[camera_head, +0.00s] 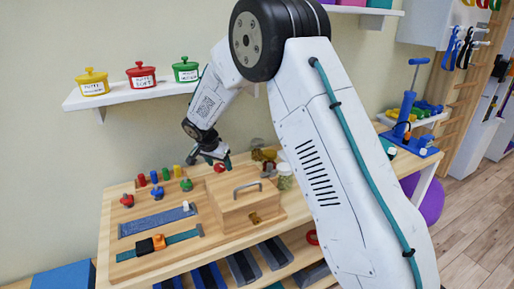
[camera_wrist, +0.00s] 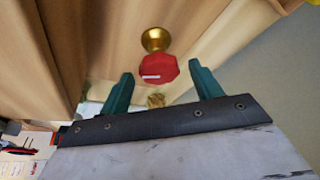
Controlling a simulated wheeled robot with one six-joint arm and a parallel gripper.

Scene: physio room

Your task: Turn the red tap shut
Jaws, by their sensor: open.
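The red tap has a red faceted handle (camera_wrist: 158,69) with a small white mark, and a round brass part (camera_wrist: 155,40) beyond it. In the head view its red handle (camera_head: 219,168) shows just below my gripper (camera_head: 216,156), by the wooden box on the bench. In the wrist view my gripper (camera_wrist: 160,76) is open, with one teal finger on each side of the handle's near part. Gaps show between the handle and both fingers. I cannot tell how deep the handle sits between them. Another small brass part (camera_wrist: 156,100) shows between the fingers.
A wooden box (camera_head: 236,209) with a grey handle stands on the bench, close to the tap. Coloured pegs and knobs (camera_head: 154,178), a jar (camera_head: 285,177) and brass parts (camera_head: 263,155) are nearby. A shelf (camera_head: 130,95) with three lidded pots hangs above.

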